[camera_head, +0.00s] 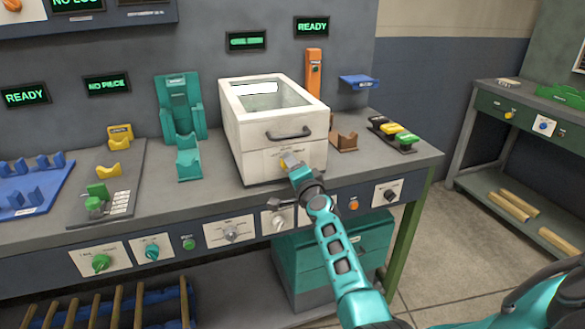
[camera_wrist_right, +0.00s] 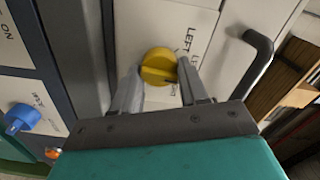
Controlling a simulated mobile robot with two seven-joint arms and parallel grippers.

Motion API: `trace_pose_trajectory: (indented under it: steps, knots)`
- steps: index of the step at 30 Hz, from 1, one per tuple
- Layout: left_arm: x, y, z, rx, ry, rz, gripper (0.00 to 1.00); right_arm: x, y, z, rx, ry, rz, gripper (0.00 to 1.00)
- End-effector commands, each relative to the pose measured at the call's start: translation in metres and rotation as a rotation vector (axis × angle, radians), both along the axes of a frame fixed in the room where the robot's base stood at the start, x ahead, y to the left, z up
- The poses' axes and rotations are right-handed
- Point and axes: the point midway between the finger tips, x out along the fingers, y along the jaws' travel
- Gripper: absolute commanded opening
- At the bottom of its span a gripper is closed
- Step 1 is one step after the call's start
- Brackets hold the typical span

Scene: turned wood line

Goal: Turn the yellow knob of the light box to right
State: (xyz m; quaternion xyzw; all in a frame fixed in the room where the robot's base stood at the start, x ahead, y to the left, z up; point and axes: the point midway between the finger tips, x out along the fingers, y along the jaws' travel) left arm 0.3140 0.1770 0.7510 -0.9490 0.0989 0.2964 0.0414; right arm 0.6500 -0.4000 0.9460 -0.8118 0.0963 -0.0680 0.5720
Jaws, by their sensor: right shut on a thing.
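The light box (camera_head: 262,150) is a white box with a glass top, standing on the workbench, with a dark handle (camera_head: 288,133) on its front. Its yellow knob (camera_wrist_right: 159,67) sits low on the front panel, beside printed lettering that includes "LEFT". In the head view the knob (camera_head: 284,164) is mostly hidden by my gripper. My right gripper (camera_wrist_right: 160,74) is shut on the yellow knob, with one finger on each side of it. It also shows in the head view (camera_head: 290,165) at the box front. My left gripper is not in view.
The bench's front edge (camera_head: 340,180) carries several knobs and switches below the box. A teal holder (camera_head: 182,110) stands left of the box. A blue knob (camera_wrist_right: 22,118) shows in the wrist view.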

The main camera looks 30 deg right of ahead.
Motion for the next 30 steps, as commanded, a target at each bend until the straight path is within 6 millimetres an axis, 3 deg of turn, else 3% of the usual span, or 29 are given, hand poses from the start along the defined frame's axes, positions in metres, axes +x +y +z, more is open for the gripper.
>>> trace_pose_trajectory:
  steps: [30]
  knots:
    - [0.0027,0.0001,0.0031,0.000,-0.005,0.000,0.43,0.0001,0.0013,-0.0024,0.497,-0.115,0.003,0.13]
